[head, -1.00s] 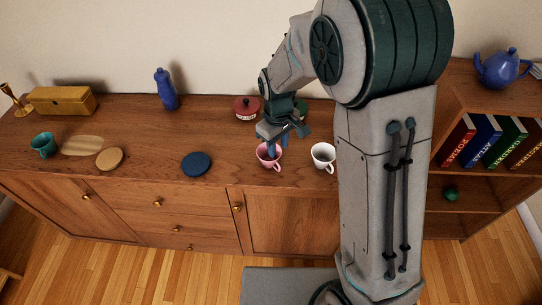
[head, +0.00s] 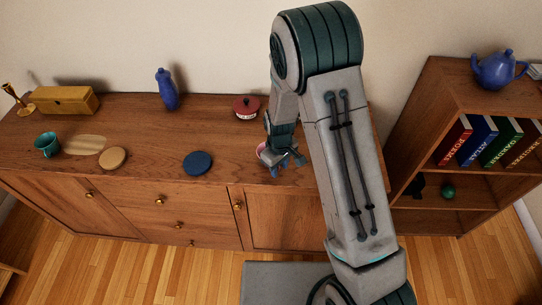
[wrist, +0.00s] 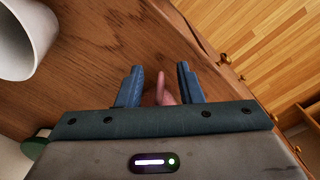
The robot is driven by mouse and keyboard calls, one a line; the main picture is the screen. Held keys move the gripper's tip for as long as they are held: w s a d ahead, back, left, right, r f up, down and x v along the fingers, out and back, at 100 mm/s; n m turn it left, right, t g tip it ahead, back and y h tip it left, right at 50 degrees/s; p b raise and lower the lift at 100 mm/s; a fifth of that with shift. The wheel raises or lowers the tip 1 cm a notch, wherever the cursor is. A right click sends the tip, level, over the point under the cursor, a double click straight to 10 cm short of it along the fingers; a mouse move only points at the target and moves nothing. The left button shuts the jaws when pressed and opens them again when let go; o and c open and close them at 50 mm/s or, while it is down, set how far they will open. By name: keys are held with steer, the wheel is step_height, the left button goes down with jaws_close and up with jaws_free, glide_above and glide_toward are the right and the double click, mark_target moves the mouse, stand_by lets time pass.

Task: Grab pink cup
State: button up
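The pink cup (head: 262,149) stands on the wooden sideboard near its front edge, mostly hidden behind my gripper in the head view. In the wrist view a narrow pink part of it (wrist: 162,94), which looks like its handle, shows between my fingers. My gripper (wrist: 160,84) is open, with one finger on each side of this pink part. A gap shows between the pink part and the left finger; contact on the right is hard to tell. In the head view my gripper (head: 284,165) is low beside the cup.
A white cup (wrist: 22,42) stands close by in the wrist view; my arm hides it in the head view. A dark red lidded pot (head: 246,108) is behind, and a blue coaster (head: 198,163) lies to the left. A bookshelf (head: 440,190) stands at right.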

steer(key=shift+f, duration=0.45)
jaws_close()
steer(key=shift+r, duration=0.15)
